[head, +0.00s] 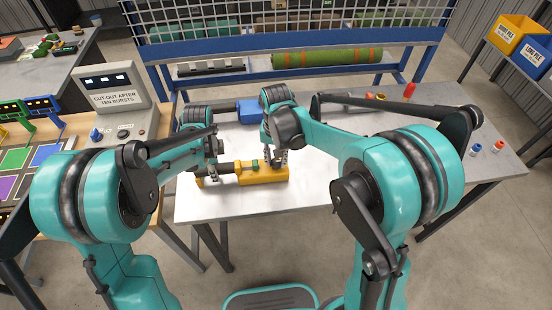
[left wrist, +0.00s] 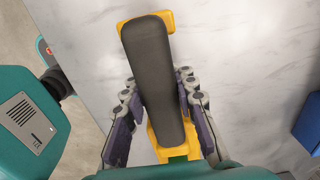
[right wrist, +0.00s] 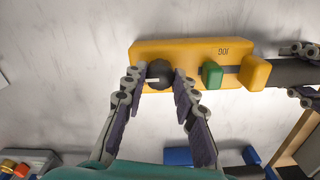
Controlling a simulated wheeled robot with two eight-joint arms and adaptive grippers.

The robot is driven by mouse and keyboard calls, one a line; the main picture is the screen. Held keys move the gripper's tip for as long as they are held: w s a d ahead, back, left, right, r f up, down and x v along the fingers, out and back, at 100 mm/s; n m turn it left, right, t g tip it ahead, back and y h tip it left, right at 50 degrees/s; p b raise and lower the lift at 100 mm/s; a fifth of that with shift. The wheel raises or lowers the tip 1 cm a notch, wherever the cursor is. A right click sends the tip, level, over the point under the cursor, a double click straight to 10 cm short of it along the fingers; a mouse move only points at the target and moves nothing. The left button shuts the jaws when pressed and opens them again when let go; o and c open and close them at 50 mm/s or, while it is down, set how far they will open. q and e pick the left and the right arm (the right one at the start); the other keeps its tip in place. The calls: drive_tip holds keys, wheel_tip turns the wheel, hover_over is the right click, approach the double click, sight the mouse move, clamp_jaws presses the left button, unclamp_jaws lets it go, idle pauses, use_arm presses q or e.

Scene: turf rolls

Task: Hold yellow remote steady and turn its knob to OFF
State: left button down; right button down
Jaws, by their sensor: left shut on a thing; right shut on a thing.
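The yellow remote (head: 262,172) lies on the light table, with a black grip at its left end and a green button (right wrist: 212,75) on its body. My left gripper (head: 212,172) is shut on the black grip (left wrist: 152,75), one finger along each side. The black knob (right wrist: 159,74) sits on the remote's wide end and carries a pale mark. My right gripper (right wrist: 160,76) has its fingertips on both sides of the knob and is shut on it. In the head view the right gripper (head: 269,160) hides the knob. The OFF lettering cannot be made out.
A blue object (head: 250,111) lies behind the remote on the table. A control box (head: 122,110) with a sign stands on the left bench. A green turf roll (head: 327,60) rests on the rack behind. Small red and blue items are at the table's right.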

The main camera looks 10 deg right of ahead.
sight(276, 162)
drive_tip(key=c, duration=1.2)
unclamp_jaws()
drive_tip(key=shift+r, duration=0.15)
wheel_tip(276, 162, up, 12)
drive_tip(key=shift+f, duration=0.15)
use_arm(q)
drive_tip(key=c, duration=1.1)
unclamp_jaws()
